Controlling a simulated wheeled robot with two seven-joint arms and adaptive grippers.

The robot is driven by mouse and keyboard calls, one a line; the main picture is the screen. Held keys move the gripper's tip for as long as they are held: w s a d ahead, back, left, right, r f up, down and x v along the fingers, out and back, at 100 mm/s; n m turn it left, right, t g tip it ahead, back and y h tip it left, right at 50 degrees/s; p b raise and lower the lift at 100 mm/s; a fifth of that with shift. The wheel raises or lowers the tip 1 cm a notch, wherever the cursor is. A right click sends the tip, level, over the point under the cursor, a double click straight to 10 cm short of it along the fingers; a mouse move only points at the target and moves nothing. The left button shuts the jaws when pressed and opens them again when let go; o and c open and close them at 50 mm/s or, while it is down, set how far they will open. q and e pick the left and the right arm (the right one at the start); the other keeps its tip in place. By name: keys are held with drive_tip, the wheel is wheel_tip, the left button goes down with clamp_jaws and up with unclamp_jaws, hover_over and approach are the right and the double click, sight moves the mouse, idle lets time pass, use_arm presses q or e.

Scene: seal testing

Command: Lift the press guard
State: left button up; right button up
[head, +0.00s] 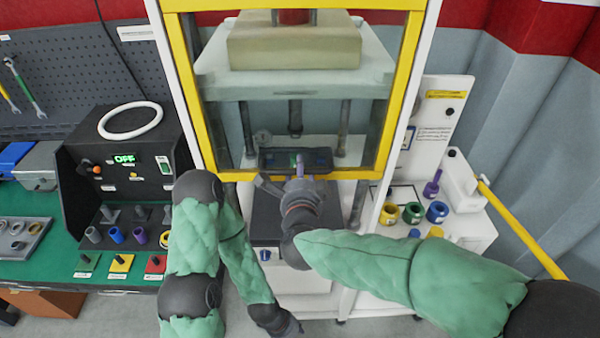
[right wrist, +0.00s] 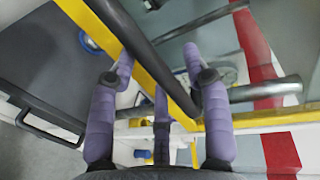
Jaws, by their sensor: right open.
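The press guard (head: 402,90) is a clear panel in a yellow frame. It stands lowered across the front of the press, its lower edge just above the dark press base. In the right wrist view its yellow frame (right wrist: 151,62) runs diagonally, with a black bar handle (right wrist: 137,35) alongside. My right gripper (head: 298,172) is at the middle of the guard's lower edge. In the right wrist view its purple fingers (right wrist: 157,62) are spread open on both sides of the handle; contact cannot be told. My left gripper (head: 287,328) hangs low at the bottom, its fingers unclear.
A green bench (head: 30,262) with a black control box (head: 125,150) reading OFF and several coloured parts stands at left. Yellow, green and blue rings (head: 413,212) sit on a white stand at right. A yellow rail (head: 520,232) runs beyond it.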

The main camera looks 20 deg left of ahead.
drive_tip(key=v, duration=1.2)
drive_tip(key=w+d+f+n+g+h+b, duration=0.1)
drive_tip(key=w+d+f+n+g, duration=0.2)
drive_tip(key=f, duration=0.8)
drive_tip(key=w+d+f+n+g+b, duration=0.15)
drive_tip(key=d+f, duration=0.35)
drive_tip(key=f, duration=0.6)
drive_tip(key=w+d+f+n+g+h+b, duration=0.1)
drive_tip(key=w+d+f+n+g, duration=0.2)
drive_tip(key=f, duration=0.8)
drive_tip(key=s+d+f+n+g+y+b, duration=0.1)
drive_tip(key=s+d+f+n+g, duration=0.1)
drive_tip(key=s+d+f, duration=0.3)
drive_tip(key=s+d+f+n+g+b, duration=0.2)
drive_tip(key=s+d+f+n+g, duration=0.1)
drive_tip(key=s+f, duration=1.1)
wheel_tip(320, 180, down, 4)
drive_tip(key=shift+d+f+g+y, duration=0.15)
drive_tip(key=shift+d+g+y, duration=0.25)
drive_tip(key=shift+d+g, duration=0.6)
